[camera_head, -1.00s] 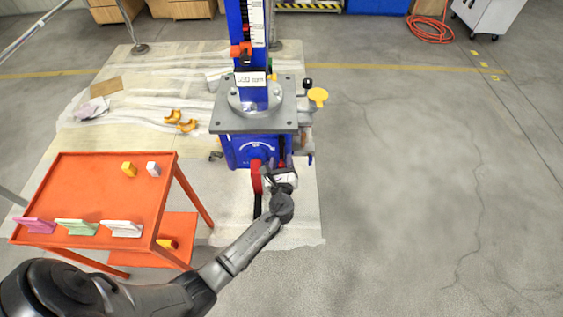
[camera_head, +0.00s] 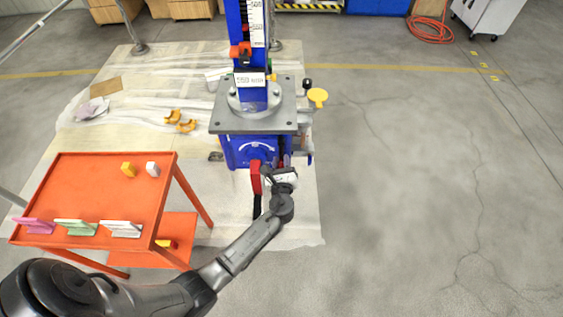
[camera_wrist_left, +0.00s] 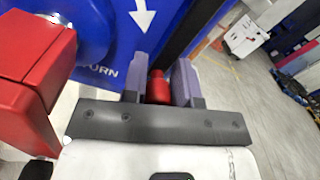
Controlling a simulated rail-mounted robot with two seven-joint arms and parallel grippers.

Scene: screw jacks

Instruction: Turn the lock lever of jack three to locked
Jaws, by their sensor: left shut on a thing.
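The blue screw jack (camera_head: 240,150) stands in the middle of the head view, with a grey square top plate and a scale on its column. I cannot read a jack number on it. My left gripper (camera_head: 276,172) is at the jack's front, just right of a red bar (camera_head: 256,178). In the left wrist view, my left gripper (camera_wrist_left: 159,88) is shut on a red lever end (camera_wrist_left: 158,86), between its two grey fingers. The rest of that lever is hidden. A large red block (camera_wrist_left: 45,75) is close on the left, apart from the fingers. My right gripper is not in view.
An orange table (camera_head: 100,200) with coloured blocks and plates stands left of the jack. Orange curved pieces (camera_head: 187,126) lie on the floor sheet. The floor to the right is clear.

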